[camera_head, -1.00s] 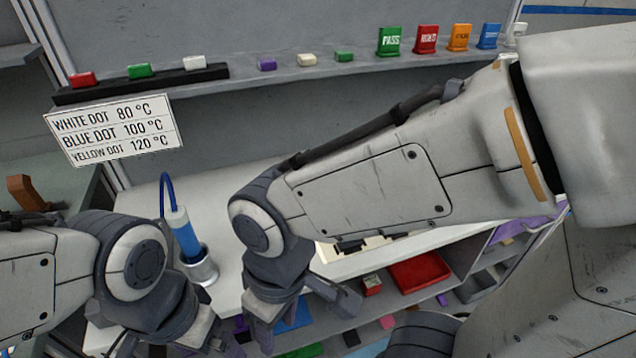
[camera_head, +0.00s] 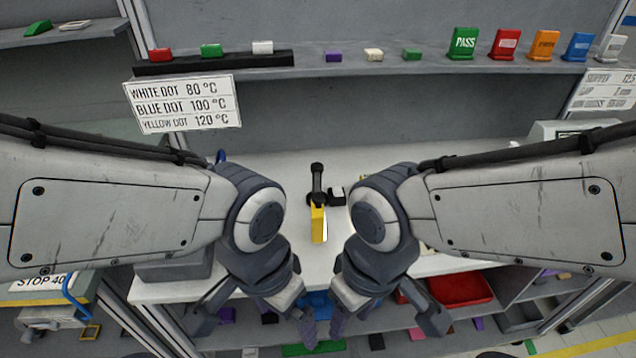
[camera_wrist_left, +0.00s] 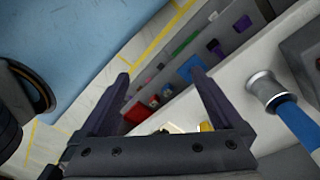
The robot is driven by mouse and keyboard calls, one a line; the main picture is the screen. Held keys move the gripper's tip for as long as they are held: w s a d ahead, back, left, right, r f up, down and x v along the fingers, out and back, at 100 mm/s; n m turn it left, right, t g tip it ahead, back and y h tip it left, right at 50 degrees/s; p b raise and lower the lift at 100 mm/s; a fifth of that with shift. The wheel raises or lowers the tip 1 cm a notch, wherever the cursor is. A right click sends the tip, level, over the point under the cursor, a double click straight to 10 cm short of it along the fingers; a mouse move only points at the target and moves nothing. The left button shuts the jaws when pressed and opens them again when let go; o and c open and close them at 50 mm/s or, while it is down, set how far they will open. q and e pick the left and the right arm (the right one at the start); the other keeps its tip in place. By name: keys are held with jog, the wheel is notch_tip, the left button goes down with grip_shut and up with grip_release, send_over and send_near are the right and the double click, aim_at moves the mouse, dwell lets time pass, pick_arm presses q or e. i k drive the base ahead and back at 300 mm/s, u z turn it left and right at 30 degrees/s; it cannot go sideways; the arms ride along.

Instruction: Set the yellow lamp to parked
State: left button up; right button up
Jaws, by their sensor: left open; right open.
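A yellow and black object (camera_head: 319,225), which looks like the yellow lamp, stands on the white bench between my two arms in the head view. Its upper part is a black stem with a rounded head; its lower part is yellow. A small yellow piece (camera_wrist_left: 206,127), possibly the same lamp, shows behind my left gripper in the left wrist view. My left gripper (camera_head: 256,320) is open and empty, nearer than the lamp and to its left; its spread fingers show in the wrist view (camera_wrist_left: 160,76). My right gripper (camera_head: 388,318) is open and empty, to the lamp's right.
A small black and white item (camera_head: 337,196) sits beside the lamp. Below the bench front is a shelf with a red tray (camera_head: 460,291) and coloured blocks. A temperature sign (camera_head: 183,104) hangs at the back shelf.

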aim_at(318, 224)
jog(key=z, duration=1.35)
jog(key=k, duration=0.9)
jog(key=u, duration=0.95)
jog(key=i, duration=0.5)
